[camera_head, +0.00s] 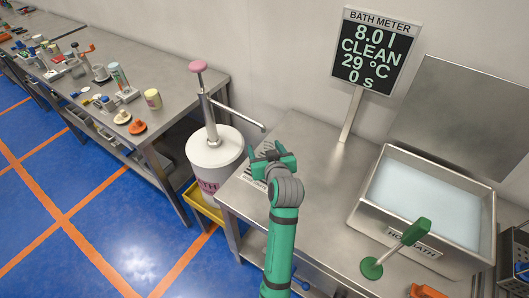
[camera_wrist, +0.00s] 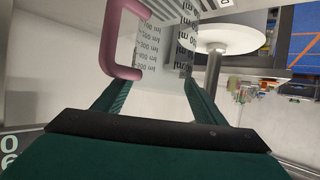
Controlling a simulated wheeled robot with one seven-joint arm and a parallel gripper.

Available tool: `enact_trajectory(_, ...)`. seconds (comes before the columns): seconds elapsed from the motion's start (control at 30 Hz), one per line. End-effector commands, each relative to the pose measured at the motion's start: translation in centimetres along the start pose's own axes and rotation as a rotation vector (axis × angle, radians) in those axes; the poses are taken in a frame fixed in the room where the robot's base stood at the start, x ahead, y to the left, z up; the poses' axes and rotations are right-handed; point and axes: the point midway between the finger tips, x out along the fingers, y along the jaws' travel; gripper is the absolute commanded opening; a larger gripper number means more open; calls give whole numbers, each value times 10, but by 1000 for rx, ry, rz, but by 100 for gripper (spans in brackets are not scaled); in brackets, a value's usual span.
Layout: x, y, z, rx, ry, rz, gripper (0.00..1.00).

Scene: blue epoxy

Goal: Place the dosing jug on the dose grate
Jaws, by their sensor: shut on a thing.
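The dosing jug (camera_wrist: 158,47) shows in the wrist view as a clear vessel with ml markings and a pink handle (camera_wrist: 122,45) on its left side. My gripper (camera_wrist: 158,88) is shut on the jug, with a finger at each side of it. In the head view my gripper (camera_head: 273,164) is over the left end of the steel bench; I cannot make out the jug there.
A white drum (camera_head: 214,158) with a pink-knobbed pump (camera_head: 198,66) stands left of the bench, its spout (camera_head: 245,118) reaching toward the grate. The hot bath (camera_head: 425,200), a green-handled tool (camera_head: 398,247) and the bath meter (camera_head: 376,50) are to the right. Bare bench (camera_head: 325,195) lies between.

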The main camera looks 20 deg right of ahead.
Motion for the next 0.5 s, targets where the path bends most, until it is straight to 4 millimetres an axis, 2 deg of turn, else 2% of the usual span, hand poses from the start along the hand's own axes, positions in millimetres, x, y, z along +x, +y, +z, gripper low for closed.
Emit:
enact_trajectory(0.1,6,-2,14,0,-3,-2,29)
enact_trajectory(0.47,7,0,18,0,0,0,29)
enact_trajectory(0.5,7,0,18,0,0,1,72)
